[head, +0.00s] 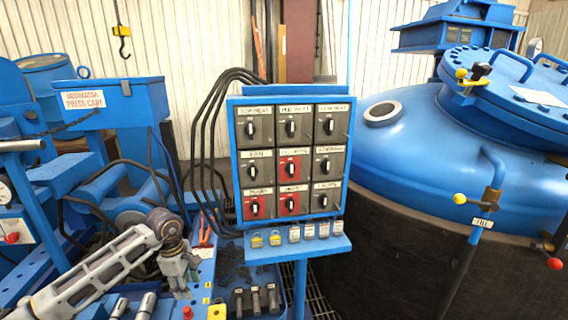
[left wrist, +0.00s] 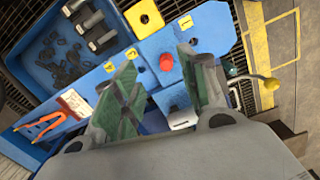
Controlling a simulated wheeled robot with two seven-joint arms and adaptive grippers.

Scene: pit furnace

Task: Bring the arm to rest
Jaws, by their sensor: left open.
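My left arm comes in from the lower left in the head view. Its left gripper (head: 180,278) points down over the blue bench (head: 203,268), left of the switch panel. In the left wrist view the left gripper (left wrist: 166,88) is open, with its two green-padded fingers apart and nothing held between them. A red knob (left wrist: 166,62) on the blue bench shows beyond the gap between the fingers. I cannot tell whether the fingers touch anything. My right gripper is in neither view.
The switch panel (head: 263,152) stands on a post, with padlocks (head: 275,238) on its shelf. A large blue vessel (head: 430,140) fills the right. A blue tray (left wrist: 42,75) of metal parts, a yellow block (left wrist: 144,17) and orange-handled pliers (left wrist: 42,126) are near the left gripper.

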